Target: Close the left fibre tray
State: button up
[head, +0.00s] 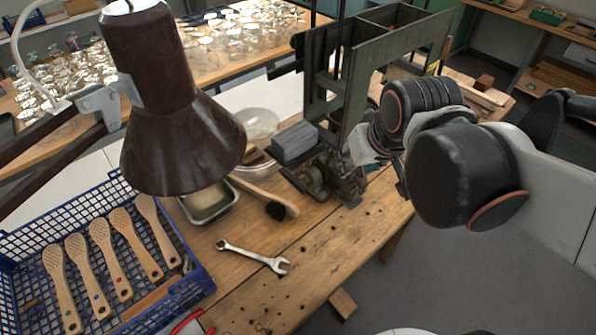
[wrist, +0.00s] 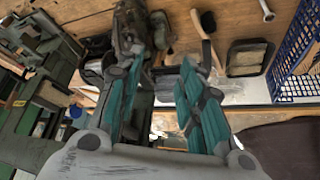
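The dark green tufting machine (head: 325,75) stands at the back of the workbench, with open box-like compartments (head: 400,14) at its top. I cannot tell for certain which part is the left fibre tray, or whether it is open. My gripper (head: 362,150) is at the machine's right front side, partly hidden behind my own wrist in the head view. In the wrist view my gripper (wrist: 160,60) has its two teal-padded fingers spread apart with nothing held between them. Green machine parts (wrist: 30,110) fill the left of that view.
A brown lamp (head: 180,110) hangs over the bench's left. A blue crate (head: 95,190) holds several wooden brush handles. A wrench (head: 252,257), a metal tray (head: 232,205), a black-headed brush (head: 275,209) and a grey block (head: 295,143) lie nearby. The bench's front right is clear.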

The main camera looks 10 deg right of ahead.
jog(key=w+a+r+n+g+p, duration=0.2)
jog(key=w+a+p, duration=0.4)
jog(key=w+p, duration=0.2)
jog(key=n+g+p, duration=0.4)
jog(key=p, duration=0.1)
send_near(298, 182)
notch_tip(298, 182, down, 9)
jog(key=b, duration=0.8)
jog(key=shift+s+a+r+b, duration=0.15)
jog(key=shift+b, duration=0.25)
grip_shut()
